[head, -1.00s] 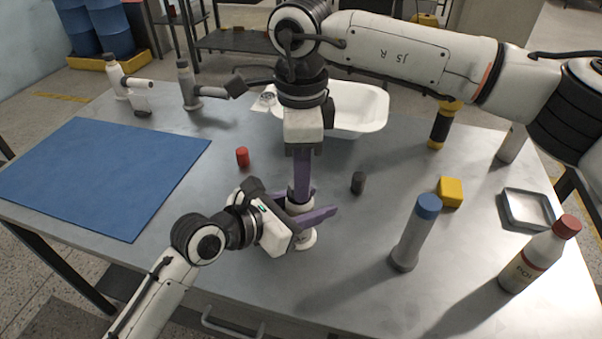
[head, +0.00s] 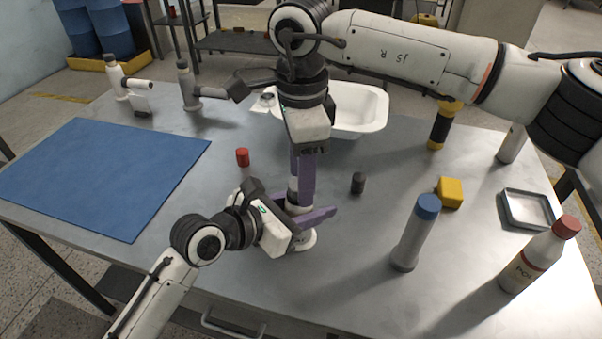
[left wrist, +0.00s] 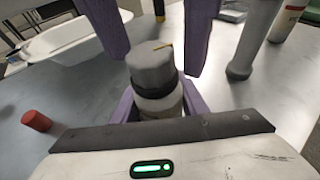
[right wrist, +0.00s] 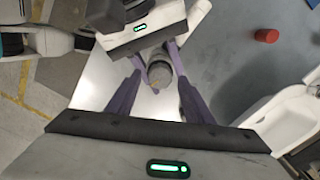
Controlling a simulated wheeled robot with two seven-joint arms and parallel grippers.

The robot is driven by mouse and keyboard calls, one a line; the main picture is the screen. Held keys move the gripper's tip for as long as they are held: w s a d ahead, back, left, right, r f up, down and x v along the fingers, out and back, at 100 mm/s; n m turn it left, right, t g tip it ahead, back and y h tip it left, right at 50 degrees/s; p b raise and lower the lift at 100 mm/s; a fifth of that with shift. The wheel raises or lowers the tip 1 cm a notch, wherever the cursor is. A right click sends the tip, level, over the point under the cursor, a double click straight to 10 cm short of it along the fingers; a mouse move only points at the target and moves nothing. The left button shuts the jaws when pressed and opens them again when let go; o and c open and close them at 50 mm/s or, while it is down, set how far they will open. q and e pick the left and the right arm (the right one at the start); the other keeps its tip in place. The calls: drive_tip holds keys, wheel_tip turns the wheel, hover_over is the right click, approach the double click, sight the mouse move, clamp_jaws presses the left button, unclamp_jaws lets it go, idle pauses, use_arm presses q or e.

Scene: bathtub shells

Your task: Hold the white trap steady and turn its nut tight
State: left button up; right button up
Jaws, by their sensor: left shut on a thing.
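The white trap (head: 307,242) stands upright on the table; its round base shows in the head view. My left gripper (head: 318,216) is shut around the trap's body from the side, and its fingers flank the white part (left wrist: 160,104) in the left wrist view. The grey nut (left wrist: 152,68), with a small orange mark, sits on top above a dark ring. My right gripper (right wrist: 160,100) points down from above. Its purple fingers are spread on either side of the nut (right wrist: 160,75), with visible gaps. In the head view these fingers partly hide the nut.
A red cylinder (head: 243,157) and a dark cylinder (head: 358,183) stand near the trap. A blue-capped grey bottle (head: 413,235), yellow block (head: 450,192), tray (head: 527,224) and red-capped bottle (head: 540,258) are at right. A white tub (head: 362,112) is behind; a blue mat (head: 100,170) lies left.

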use_arm(q)
drive_tip(key=shift+f, duration=0.1)
use_arm(e)
wheel_tip(320, 180, up, 12)
idle(0.6)
use_arm(q)
drive_tip(key=o, duration=1.2)
